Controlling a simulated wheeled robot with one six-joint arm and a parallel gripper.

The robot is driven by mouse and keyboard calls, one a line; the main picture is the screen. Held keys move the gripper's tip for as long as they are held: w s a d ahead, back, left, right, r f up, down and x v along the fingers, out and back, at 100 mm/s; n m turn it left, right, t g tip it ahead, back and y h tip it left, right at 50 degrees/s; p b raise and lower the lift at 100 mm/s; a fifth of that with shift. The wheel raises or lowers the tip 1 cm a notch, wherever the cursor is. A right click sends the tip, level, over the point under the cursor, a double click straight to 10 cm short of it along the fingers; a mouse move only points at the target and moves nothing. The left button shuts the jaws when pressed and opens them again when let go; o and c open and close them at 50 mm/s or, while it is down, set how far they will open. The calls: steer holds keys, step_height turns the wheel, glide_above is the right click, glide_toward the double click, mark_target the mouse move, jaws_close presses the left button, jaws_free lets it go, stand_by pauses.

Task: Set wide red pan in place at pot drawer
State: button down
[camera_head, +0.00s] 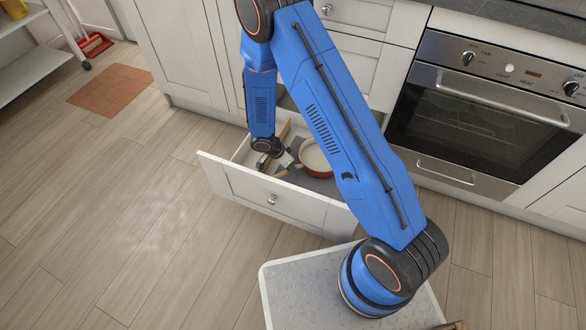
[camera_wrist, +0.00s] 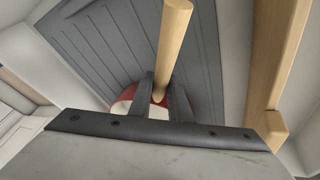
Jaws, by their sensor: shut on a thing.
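The wide red pan (camera_head: 317,158), red outside with a cream inside, is within the open pot drawer (camera_head: 262,192) in the head view, partly hidden by my arm. My gripper (camera_head: 291,166) reaches down into the drawer at the pan's left side. In the wrist view my gripper (camera_wrist: 162,99) is shut on the pan's pale wooden handle (camera_wrist: 172,45). Part of the red pan (camera_wrist: 126,101) shows behind the fingers. The drawer's ribbed grey floor (camera_wrist: 95,45) lies beyond it. Whether the pan touches that floor I cannot tell.
A wooden divider (camera_wrist: 272,65) stands along the right in the wrist view, close to the handle. An oven (camera_head: 480,115) is right of the drawer. The wooden floor (camera_head: 130,230) left of the drawer is clear, with a terracotta mat (camera_head: 110,90) farther back.

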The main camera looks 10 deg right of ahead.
steer(key=c, duration=1.6)
jaws_free()
steer(key=shift+o, duration=0.2)
steer(key=shift+r, duration=0.1)
steer(key=v, duration=1.7)
steer(key=shift+a, duration=0.1)
